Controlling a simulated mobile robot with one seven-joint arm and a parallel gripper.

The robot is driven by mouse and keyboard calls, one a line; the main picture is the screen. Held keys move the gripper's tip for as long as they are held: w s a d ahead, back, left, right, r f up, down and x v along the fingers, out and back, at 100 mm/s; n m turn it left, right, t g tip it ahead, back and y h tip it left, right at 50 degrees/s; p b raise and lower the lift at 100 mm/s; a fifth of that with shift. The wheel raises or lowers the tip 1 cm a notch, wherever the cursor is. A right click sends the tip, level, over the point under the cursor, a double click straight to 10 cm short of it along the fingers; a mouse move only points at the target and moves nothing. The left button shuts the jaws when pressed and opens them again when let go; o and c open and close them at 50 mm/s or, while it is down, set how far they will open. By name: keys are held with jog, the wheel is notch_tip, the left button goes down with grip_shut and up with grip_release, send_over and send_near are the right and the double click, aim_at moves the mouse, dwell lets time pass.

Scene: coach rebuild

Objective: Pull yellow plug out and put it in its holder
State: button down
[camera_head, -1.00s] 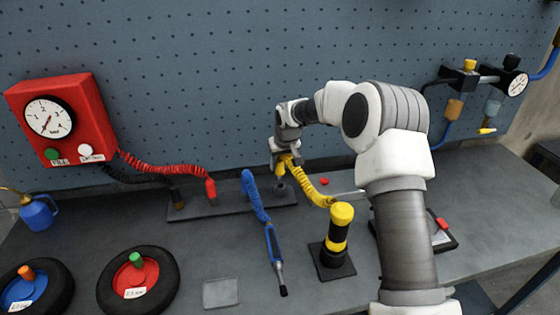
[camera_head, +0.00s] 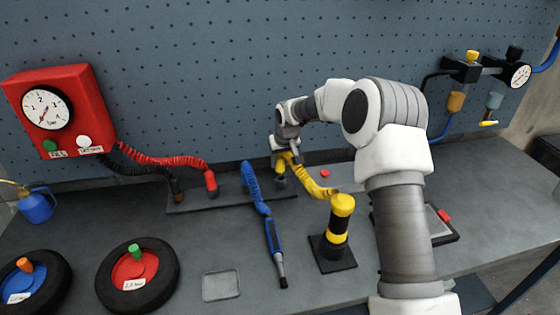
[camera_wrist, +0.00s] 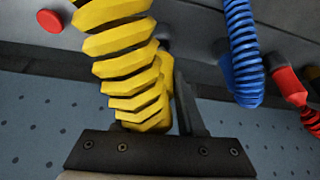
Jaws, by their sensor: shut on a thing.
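The yellow plug is at the end of a yellow coiled hose (camera_head: 318,189), at the back of the bench. My gripper (camera_head: 281,162) is shut on the yellow plug (camera_head: 280,167), just above the dark socket strip (camera_head: 232,199). I cannot tell whether the plug is still seated. In the wrist view the yellow coils (camera_wrist: 125,45) cover the plug and most of my fingers; one dark finger (camera_wrist: 184,98) shows beside them. A yellow and black post (camera_head: 341,222) stands on a black base right of the strip; whether it is the plug's holder is not clear.
A red plug (camera_head: 211,183) and a black plug (camera_head: 177,190) stand on the strip's left side. A blue hose with a tool (camera_head: 275,247) lies in front. A red gauge box (camera_head: 62,110), two wheels and a small tray (camera_head: 221,286) are at left.

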aim_at(280, 168)
jog(key=shift+f+b, duration=1.1)
jog(key=shift+f, duration=0.45)
jog(key=shift+c, duration=2.1)
grip_release()
